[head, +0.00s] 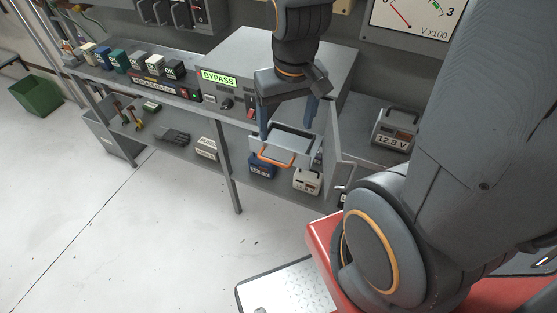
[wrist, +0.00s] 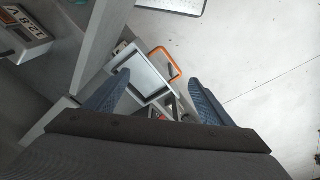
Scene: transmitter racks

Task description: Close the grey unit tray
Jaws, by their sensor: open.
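The grey unit (head: 235,54) is a large box on the bench with a lit green BYPASS sign and a red switch. Its tray (head: 298,143) stands pulled out at the front, with an orange handle (head: 275,160) on its outer edge. In the wrist view the tray (wrist: 143,72) and the orange handle (wrist: 176,72) show beyond my fingers. My gripper (head: 287,118) is open and points down over the tray, one finger toward each side. My gripper (wrist: 158,92) appears empty in the wrist view. Whether a finger touches the tray is unclear. My wrist hides part of the unit's front.
A grey door panel (head: 333,135) stands open right of the tray. A 12.8 V meter box (head: 394,130) sits further right. Small boxes, one blue (head: 262,167) and one pale (head: 307,181), stand on the lower shelf. The floor (head: 160,235) in front is clear.

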